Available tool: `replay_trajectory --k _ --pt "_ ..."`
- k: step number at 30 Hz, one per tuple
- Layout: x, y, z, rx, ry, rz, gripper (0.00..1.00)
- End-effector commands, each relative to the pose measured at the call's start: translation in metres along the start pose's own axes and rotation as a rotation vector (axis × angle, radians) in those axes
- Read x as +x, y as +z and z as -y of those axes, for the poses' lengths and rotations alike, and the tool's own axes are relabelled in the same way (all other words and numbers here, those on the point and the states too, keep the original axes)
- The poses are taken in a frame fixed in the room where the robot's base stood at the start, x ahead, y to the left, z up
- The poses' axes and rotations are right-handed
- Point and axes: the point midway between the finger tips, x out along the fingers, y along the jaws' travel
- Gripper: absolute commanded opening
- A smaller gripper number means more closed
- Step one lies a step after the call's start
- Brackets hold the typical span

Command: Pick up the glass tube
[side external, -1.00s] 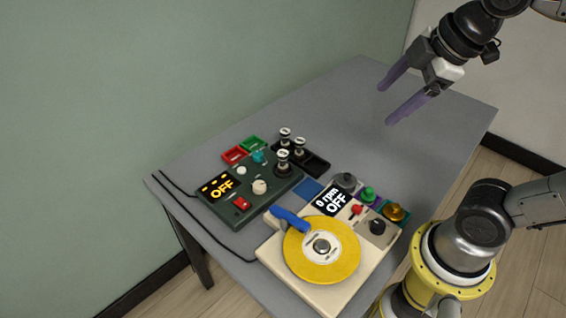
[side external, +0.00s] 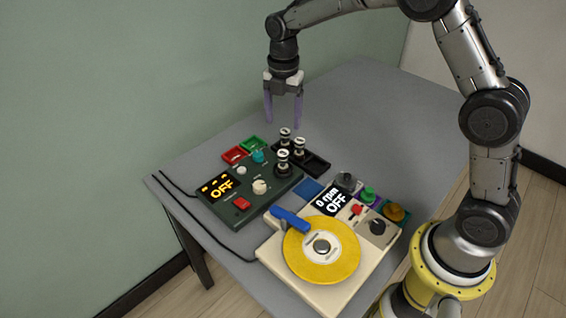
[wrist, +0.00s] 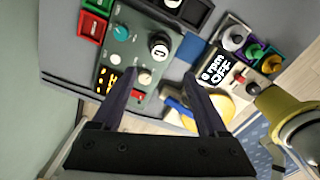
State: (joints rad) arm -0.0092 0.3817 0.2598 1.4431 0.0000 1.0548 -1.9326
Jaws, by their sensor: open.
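Three small upright cylinders with white tops and dark bodies stand around the dark green box: a rear one (side external: 285,135), a right one (side external: 299,148) and a front one (side external: 283,161). Which is the glass tube, I cannot tell; clear glass is not distinguishable at this size. In the wrist view, one such cylinder (wrist: 160,45) stands on the green box, and part of another (wrist: 172,4) shows at the top edge. My gripper (side external: 283,122) is open and empty, pointing down above and behind the cylinders. Its two purplish fingers also show in the wrist view (wrist: 157,92).
The green box (side external: 213,208) has an OFF display, knob and red button. Red (side external: 234,154) and green (side external: 253,143) trays and a black tray (side external: 316,166) lie behind it. A cream machine with a yellow disc (side external: 337,263) stands in front. The grey table (side external: 380,100) is clear at the back right.

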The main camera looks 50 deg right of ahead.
Motion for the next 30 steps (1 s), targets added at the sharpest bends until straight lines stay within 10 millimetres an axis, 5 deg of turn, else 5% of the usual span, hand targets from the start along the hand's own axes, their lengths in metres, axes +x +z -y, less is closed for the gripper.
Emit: replay_trajectory --k 12,30 --pt "0.07 -0.001 0.001 0.001 -0.007 -0.003 0.76" --pt "0.132 0.0 0.001 0.002 -0.005 -0.002 0.76"
